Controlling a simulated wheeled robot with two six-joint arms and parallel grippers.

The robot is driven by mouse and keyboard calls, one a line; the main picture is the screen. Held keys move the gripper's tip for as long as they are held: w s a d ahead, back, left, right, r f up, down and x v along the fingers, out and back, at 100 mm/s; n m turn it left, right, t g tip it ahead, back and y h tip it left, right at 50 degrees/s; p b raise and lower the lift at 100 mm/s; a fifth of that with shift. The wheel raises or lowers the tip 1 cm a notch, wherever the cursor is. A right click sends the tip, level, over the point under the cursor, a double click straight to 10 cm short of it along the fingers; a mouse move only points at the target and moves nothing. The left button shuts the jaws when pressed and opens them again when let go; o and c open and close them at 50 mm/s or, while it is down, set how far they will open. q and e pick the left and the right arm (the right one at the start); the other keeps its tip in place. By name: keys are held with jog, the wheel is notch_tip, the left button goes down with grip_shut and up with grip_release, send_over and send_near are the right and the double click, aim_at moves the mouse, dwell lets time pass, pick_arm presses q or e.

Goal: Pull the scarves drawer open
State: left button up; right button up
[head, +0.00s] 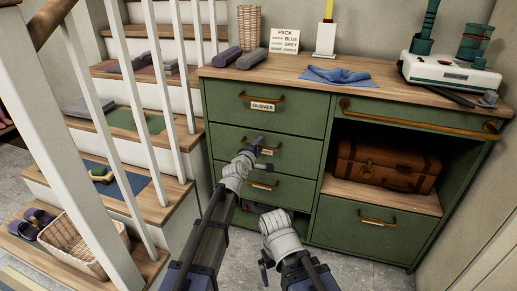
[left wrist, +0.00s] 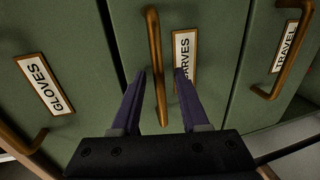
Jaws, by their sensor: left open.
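The green scarves drawer (head: 226,138) is the second front down in the left stack and looks flush with the cabinet. Its label (left wrist: 184,55) is partly hidden by a finger in the left wrist view. My left gripper (head: 258,146) is at this drawer front. In the left wrist view the open fingers (left wrist: 160,76) stand either side of the brass bar handle (left wrist: 154,38), with gaps showing between them and the bar. My right gripper (head: 265,264) is low in front of the cabinet, small and partly hidden by its wrist, so its jaws are unclear.
The gloves drawer (head: 228,103) is above and the travel drawer (left wrist: 262,55) below, both with brass handles. A brown suitcase (head: 385,168) lies in the open bay at right. Stairs with white balusters (head: 172,70) stand close on the left. Grey floor (head: 345,268) is clear in front.

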pick_arm(q)
grip_shut()
dwell(0.3)
dwell(1.1)
